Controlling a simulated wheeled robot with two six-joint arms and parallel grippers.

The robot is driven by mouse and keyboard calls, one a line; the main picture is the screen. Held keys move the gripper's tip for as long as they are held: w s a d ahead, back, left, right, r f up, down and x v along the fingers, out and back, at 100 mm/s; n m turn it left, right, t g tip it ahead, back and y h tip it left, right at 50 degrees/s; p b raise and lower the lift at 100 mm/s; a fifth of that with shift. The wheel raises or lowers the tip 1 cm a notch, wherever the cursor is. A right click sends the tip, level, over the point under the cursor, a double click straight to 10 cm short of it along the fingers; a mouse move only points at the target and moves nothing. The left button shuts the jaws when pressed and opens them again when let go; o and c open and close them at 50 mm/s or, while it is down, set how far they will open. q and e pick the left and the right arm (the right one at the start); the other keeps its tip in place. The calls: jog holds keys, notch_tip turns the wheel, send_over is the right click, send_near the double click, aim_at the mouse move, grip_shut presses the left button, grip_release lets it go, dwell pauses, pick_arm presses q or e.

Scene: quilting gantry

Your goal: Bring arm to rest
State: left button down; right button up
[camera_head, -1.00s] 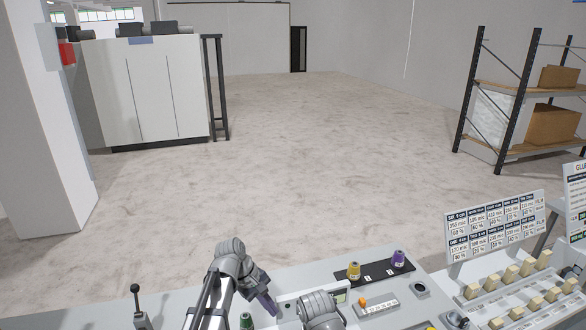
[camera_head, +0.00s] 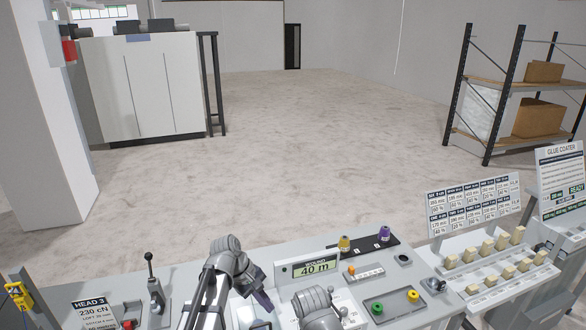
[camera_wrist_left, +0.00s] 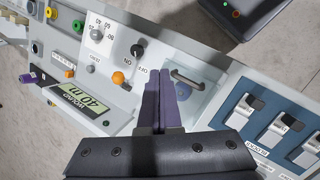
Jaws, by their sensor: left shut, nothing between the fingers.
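My left gripper (camera_head: 262,298) is above the console (camera_head: 285,252) in the head view, its arm coming up from the bottom edge. In the left wrist view its purple fingers (camera_wrist_left: 160,88) are together with nothing between them, over the panel near a knob marked ON and OFF (camera_wrist_left: 137,50). A grey handle over a round blue part (camera_wrist_left: 183,88) lies just right of the fingertips. Another grey arm part of mine (camera_head: 318,308) shows at the bottom of the head view; no right gripper fingers can be made out.
A display reading 40 m (camera_head: 315,267) stands behind my left gripper. A black lever (camera_head: 151,270) rises to its left. Yellow (camera_head: 344,243) and purple (camera_head: 385,233) spools stand on a black strip. Wooden-coloured blocks (camera_head: 488,246) line a rack at right.

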pick_arm(q)
jog(key=s+d+f+m+y+b, duration=0.1)
jog(key=s+f+m+y+b, duration=0.5)
jog(key=s+f+m+b, duration=0.6)
jog(key=s+f, duration=0.2)
jog(key=s, duration=0.2)
jog(key=shift+d+m, duration=0.2)
jog(key=shift+m, duration=0.2)
pick_arm(e)
notch_tip(320, 180, down, 12)
jog(key=shift+f, duration=0.1)
